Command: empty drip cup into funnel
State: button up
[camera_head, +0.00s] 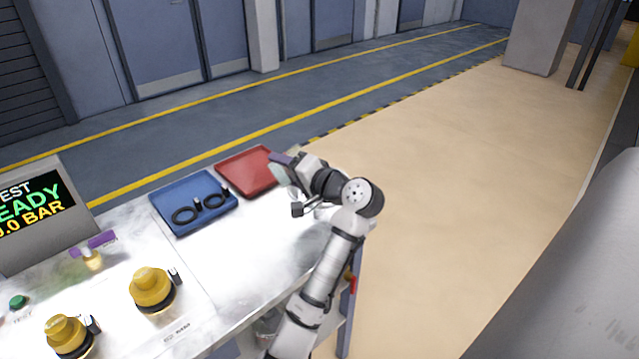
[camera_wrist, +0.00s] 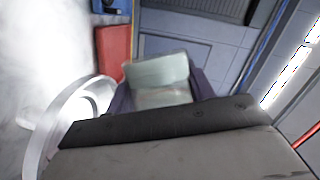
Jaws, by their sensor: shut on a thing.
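My gripper (camera_head: 284,168) is at the end of the raised arm, above the far right part of the bench. In the wrist view its two dark purple fingers (camera_wrist: 161,92) are shut on a pale, greenish, translucent cup (camera_wrist: 158,70). The cup's pale side also shows beside the gripper in the head view (camera_head: 279,175). Its contents cannot be seen. A clear round rim with a bright middle, probably the funnel (camera_wrist: 68,103), lies left of the cup in the wrist view, apart from it. My arm mostly hides that area in the head view.
A blue tray (camera_head: 222,213) with black rings and a red tray (camera_head: 237,174) lie at the bench's (camera_head: 235,265) far edge. Yellow caps (camera_head: 152,286), a purple-handled valve (camera_head: 94,244) and a display (camera_head: 35,212) stand at left. Open floor lies right of the bench.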

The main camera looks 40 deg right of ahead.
jog(key=shift+r+m, duration=0.25)
jog(key=shift+m, duration=0.05)
dwell(0.4)
jog(key=shift+s+d+f+m+t+p, duration=0.15)
jog(key=shift+d+m+t+p, duration=0.1)
jog(key=shift+d+m, duration=0.15)
jog(key=shift+d+f+m+t+p, duration=0.15)
jog(key=shift+d+m+p, duration=0.05)
jog(key=shift+d+m, duration=0.15)
dwell(0.6)
jog(key=shift+d+r+m+t+y+p, duration=0.2)
jog(key=shift+r+m+t+y+p, duration=0.15)
jog(key=shift+m+p, duration=0.45)
dwell(0.5)
jog(key=f+n+b, duration=0.1)
jog(key=n+b, duration=0.1)
jog(key=b, duration=0.1)
jog(key=shift+a+f, duration=0.25)
jog(key=shift+f, duration=0.15)
jog(key=shift+a+r+n+g, duration=0.55)
jog(key=shift+a+r+g, duration=0.1)
jog(key=shift+a+r, duration=0.1)
jog(key=shift+f, duration=0.1)
